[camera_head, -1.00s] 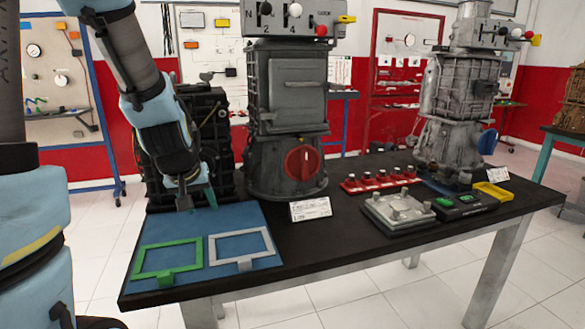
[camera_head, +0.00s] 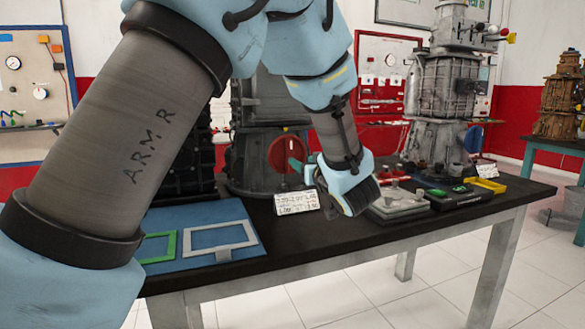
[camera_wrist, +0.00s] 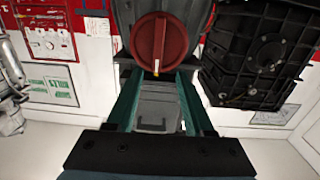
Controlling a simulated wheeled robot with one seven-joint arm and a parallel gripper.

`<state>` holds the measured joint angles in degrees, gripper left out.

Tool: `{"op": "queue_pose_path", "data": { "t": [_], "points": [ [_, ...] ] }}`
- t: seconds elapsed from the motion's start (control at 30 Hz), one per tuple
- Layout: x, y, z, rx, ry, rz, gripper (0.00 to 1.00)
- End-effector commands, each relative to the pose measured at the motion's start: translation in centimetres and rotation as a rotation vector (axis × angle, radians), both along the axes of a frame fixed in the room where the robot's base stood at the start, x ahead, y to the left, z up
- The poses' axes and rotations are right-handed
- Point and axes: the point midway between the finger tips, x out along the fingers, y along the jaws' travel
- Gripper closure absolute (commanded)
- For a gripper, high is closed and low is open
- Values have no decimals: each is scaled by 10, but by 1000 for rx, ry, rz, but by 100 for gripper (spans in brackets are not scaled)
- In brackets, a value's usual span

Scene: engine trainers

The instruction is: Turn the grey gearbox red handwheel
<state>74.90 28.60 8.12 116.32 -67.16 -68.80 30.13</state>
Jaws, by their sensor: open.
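The red handwheel (camera_head: 283,152) is on the lower front of the grey gearbox (camera_head: 246,158), which my arm partly hides in the head view. In the wrist view, the handwheel (camera_wrist: 158,42) is a round red disc with a raised bar standing upright in the picture and a small yellowish mark at the bar's lower end. My gripper (camera_head: 298,168) is beside the wheel's right side in the head view. In the wrist view, my gripper (camera_wrist: 160,75) has its two teal fingers apart and nothing held, with the wheel just beyond the tips. I cannot tell whether they touch it.
A white label card (camera_head: 296,202) stands in front of the gearbox. A blue mat (camera_head: 190,262) with green and grey frames lies at left. A grey plate (camera_head: 398,204), a yellow tray (camera_head: 486,185) and a second gearbox (camera_head: 440,100) are at right. A black casing (camera_wrist: 262,50) flanks the wheel.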

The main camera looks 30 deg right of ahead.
Motion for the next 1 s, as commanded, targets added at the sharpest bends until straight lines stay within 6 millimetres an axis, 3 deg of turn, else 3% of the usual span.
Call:
{"op": "queue_pose_path", "data": {
  "t": [0.17,0.7,1.0],
  "points": [
    [-5,-5,0,0,-30,22,48],
    [81,-15,1,0,-29,21,48],
    [98,-18,0,2,-27,19,48]
  ]
}}
